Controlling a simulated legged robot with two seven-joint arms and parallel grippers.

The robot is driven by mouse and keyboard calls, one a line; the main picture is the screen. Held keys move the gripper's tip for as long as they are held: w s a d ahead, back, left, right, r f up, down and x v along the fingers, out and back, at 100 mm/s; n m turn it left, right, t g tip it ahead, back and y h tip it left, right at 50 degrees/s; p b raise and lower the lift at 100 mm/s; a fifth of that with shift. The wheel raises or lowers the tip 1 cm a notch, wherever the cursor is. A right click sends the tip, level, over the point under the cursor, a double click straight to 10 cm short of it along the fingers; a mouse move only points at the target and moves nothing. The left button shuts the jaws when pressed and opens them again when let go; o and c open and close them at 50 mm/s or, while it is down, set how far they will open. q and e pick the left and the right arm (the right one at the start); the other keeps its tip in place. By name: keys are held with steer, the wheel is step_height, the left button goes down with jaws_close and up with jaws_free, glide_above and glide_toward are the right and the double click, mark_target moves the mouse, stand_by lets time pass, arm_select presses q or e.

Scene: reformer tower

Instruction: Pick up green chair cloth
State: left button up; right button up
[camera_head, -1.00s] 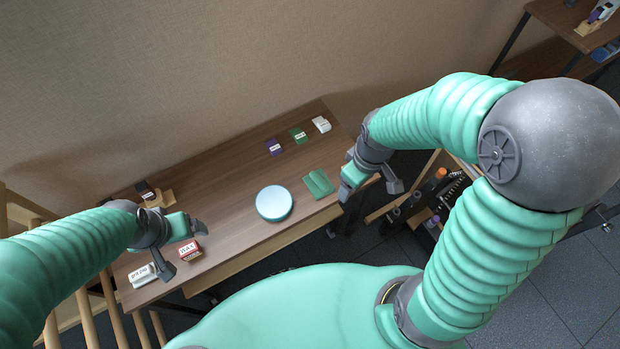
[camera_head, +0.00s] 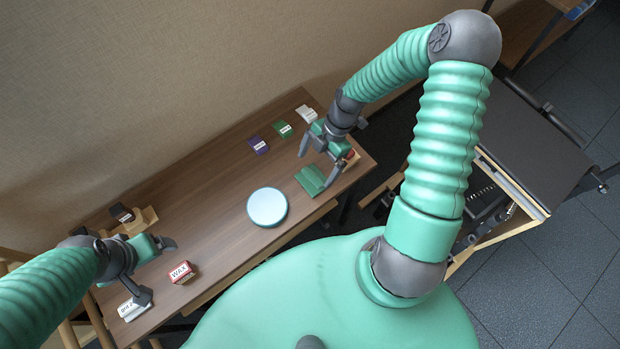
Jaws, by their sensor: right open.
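The green chair cloth (camera_head: 309,181) lies folded on the wooden table near its front right edge. My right gripper (camera_head: 318,160) is open just above and behind the cloth, its fingers pointing down toward it. One finger is left of the cloth's far side and the other is near its right side. I cannot tell whether they touch it. My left gripper (camera_head: 157,271) is open and empty over the left part of the table, beside a red and white box marked WAX (camera_head: 181,272).
On the table (camera_head: 215,198) stand a round pale-blue disc (camera_head: 267,207), a purple box (camera_head: 259,145), a green box (camera_head: 283,129) and a white box (camera_head: 306,114). A white labelled block (camera_head: 130,309) is at the left front. A dark-topped bench (camera_head: 530,140) stands at the right.

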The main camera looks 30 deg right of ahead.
mark_target(314, 175)
steer(key=shift+f, duration=0.5)
steer(key=x, duration=0.2)
steer(key=d+x, duration=0.1)
steer(key=x, duration=0.1)
steer(key=shift+a+f, duration=0.15)
steer(key=shift+f, duration=0.45)
steer(key=shift+w+a+f, duration=0.1)
steer(key=shift+a+f, duration=0.05)
steer(key=shift+a, duration=0.2)
steer(key=shift+c, duration=1.4)
steer(key=shift+d, duration=0.2)
steer(key=c, duration=0.9)
arm_select(q)
steer(key=shift+s+d+f, duration=0.1)
steer(key=shift+s+d, duration=0.05)
steer(key=shift+d, duration=0.25)
